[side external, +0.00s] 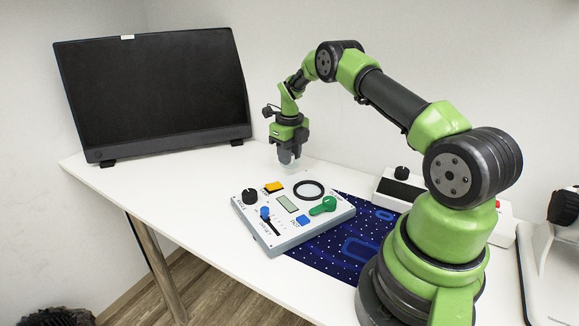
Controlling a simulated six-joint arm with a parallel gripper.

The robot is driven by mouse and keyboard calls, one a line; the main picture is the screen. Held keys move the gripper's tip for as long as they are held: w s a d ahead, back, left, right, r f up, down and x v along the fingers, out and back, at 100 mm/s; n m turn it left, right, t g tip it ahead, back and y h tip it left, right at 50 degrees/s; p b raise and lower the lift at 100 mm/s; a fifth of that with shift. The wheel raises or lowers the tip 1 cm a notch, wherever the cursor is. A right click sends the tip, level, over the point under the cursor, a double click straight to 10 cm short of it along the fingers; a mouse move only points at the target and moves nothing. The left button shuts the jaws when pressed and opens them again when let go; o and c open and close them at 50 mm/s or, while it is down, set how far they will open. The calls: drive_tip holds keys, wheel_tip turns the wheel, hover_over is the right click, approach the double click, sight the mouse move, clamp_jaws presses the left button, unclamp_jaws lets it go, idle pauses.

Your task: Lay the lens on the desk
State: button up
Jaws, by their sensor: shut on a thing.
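My gripper (288,156) points down above the white desk (190,190), just behind the control box. It is shut on the lens (291,166), a small, clear piece that shows only faintly below the fingertips. The lens looks to be a little above the desk or close to it; I cannot tell whether it touches. Its outline is pale against the white surface.
A control box (284,232) with knobs, a black ring (309,190) and a green lever (323,206) stands in front, partly on a dark blue mat (340,262). A black monitor (155,90) stands behind. A white device (400,188) is at right. The desk's left is clear.

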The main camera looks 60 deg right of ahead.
drive_tip(key=shift+f, duration=1.8)
drive_tip(key=o, duration=0.9)
drive_tip(key=shift+f, duration=0.15)
